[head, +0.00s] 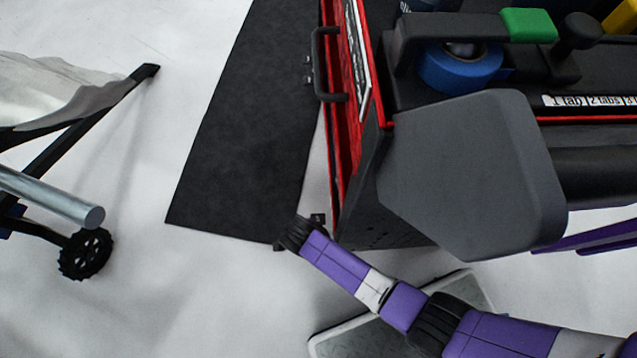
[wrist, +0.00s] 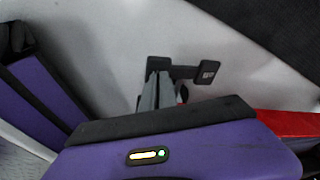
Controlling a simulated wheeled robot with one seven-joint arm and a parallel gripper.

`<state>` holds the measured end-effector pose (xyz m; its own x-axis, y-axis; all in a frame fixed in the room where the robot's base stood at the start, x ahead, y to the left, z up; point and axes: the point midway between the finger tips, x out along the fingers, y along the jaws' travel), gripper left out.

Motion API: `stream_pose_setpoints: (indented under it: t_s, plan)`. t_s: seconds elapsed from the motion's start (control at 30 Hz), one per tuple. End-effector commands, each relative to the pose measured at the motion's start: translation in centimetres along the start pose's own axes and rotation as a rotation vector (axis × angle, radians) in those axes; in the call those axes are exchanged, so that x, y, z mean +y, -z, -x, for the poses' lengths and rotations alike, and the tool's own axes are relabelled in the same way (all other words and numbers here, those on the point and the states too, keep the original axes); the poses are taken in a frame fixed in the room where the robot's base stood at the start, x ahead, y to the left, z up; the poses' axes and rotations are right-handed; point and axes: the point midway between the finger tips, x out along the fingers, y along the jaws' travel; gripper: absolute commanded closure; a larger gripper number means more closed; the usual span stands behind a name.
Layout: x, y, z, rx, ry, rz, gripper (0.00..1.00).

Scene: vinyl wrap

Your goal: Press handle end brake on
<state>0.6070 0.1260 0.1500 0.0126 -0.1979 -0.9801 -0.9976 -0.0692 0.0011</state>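In the wrist view a black lever with a flat, marked pad (wrist: 208,72), which looks like the brake pedal, shows just past my fingertips. My gripper (wrist: 158,78) has its two grey fingers together, with nothing seen between them. The fingertips overlap the lever's left part in this view; I cannot tell whether they touch it. In the head view my gripper (head: 292,234) is low, by the bottom corner of the cart (head: 470,170) at its handle end. A small dark part (head: 318,219) beside it may be the pedal. The fingers are hard to make out there.
A black mat (head: 250,120) lies on the pale floor left of the cart. The cart's black handle (head: 318,65) and red edge (head: 345,120) are above my gripper. A wheeled frame (head: 85,252) stands at far left.

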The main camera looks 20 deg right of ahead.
Motion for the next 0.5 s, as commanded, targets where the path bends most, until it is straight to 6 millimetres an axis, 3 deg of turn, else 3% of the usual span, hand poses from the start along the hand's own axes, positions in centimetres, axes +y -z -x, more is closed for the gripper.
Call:
stream_pose_setpoints:
  t_s: [0.33, 0.5]
  plan:
    - [-0.1, -0.2, -1.4, 0.0, 0.002, -0.001, 1.0]
    - [-0.1, -0.1, -0.8, 0.0, 0.002, -0.001, 1.0]
